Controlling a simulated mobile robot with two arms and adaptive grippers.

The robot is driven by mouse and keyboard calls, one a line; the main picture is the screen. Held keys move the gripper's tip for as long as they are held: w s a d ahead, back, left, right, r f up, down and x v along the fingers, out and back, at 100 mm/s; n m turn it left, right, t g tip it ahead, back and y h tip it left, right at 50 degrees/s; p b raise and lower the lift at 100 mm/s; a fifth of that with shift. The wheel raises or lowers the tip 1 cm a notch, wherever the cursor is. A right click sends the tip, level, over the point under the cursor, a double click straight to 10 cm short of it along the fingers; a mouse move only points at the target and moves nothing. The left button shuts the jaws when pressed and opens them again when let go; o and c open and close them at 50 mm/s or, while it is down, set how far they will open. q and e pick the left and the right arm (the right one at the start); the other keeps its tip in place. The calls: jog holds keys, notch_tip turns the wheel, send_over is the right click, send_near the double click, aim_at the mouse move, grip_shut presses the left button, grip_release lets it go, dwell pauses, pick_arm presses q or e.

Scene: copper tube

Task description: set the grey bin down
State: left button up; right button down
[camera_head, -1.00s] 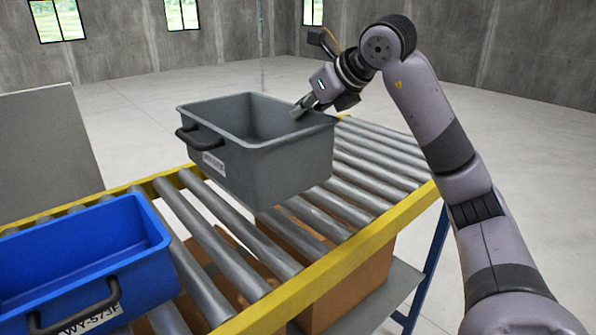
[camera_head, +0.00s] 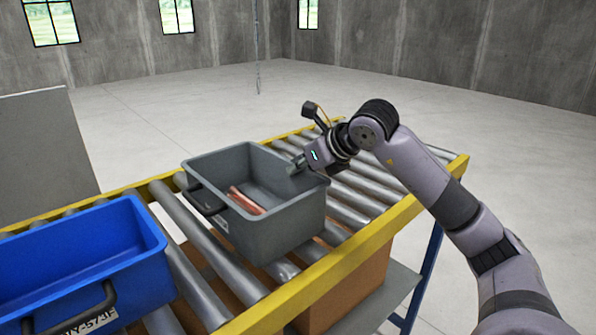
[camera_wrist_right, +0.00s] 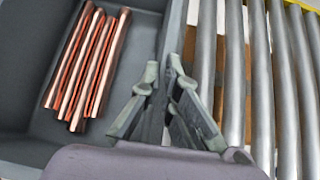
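The grey bin (camera_head: 270,232) is over the roller conveyor (camera_head: 345,208), nearly level. It looks to be at the rollers, but I cannot tell whether its whole base touches them. Several copper tubes (camera_head: 247,200) lie inside; they also show side by side on the bin floor in the right wrist view (camera_wrist_right: 88,68). My right gripper (camera_head: 297,164) is at the bin's far right wall. In the right wrist view its fingers (camera_wrist_right: 164,72) straddle that wall's rim and are closed on it. My left gripper is not in view.
A blue bin (camera_head: 140,262) stands on the conveyor at left, close beside the grey bin. Yellow rails (camera_head: 365,240) edge the conveyor. Bare rollers lie to the right. A cardboard box (camera_head: 345,290) sits on the shelf below.

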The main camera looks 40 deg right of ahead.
jog(key=shift+f, duration=0.35)
jog(key=c, duration=2.3)
grip_release()
jog(key=shift+f, duration=0.15)
jog(key=o, duration=0.5)
jog(key=b+v, duration=0.4)
jog(key=v, duration=0.8)
